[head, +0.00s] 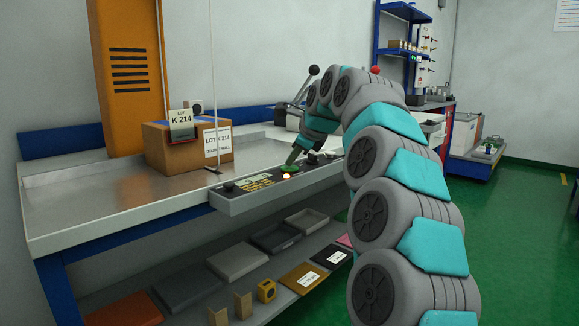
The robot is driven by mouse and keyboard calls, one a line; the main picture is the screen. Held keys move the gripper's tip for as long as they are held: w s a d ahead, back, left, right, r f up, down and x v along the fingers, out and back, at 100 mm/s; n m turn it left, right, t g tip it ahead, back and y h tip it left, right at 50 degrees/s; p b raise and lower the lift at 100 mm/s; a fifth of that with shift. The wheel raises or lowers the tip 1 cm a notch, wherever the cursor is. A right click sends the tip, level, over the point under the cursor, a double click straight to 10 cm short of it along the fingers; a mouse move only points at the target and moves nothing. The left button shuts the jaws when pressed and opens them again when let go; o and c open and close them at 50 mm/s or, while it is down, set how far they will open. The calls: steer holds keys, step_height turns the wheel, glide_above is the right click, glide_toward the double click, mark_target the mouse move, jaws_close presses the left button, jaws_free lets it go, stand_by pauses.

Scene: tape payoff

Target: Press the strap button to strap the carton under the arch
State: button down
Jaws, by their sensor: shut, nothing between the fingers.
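The brown carton (168,150), with LOT K 214 labels, sits on the steel bench by the orange column (128,75). Thin upright posts (213,90) rise beside it, probably the arch; their top is out of view. The control panel (235,201) runs along the bench's front edge. A green button (289,169) is on it, beside a small glowing lamp (286,177). My gripper (292,160) is shut and empty, pointing down at the green button. Its tip looks at or just above the button; I cannot tell whether they touch.
A black knob (229,186) stands at the panel's left end. A lever (313,71) and a red knob (376,70) show behind my arm. Trays and small blocks lie on the shelf (240,300) below. The bench left of the panel is clear.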

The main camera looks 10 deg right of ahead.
mark_target(293, 168)
steer(key=shift+r, duration=0.1)
steer(key=shift+r+p, duration=0.75)
steer(key=shift+r, duration=0.15)
step_height(293, 168, up, 5)
steer(key=p, duration=0.4)
stand_by(0.7)
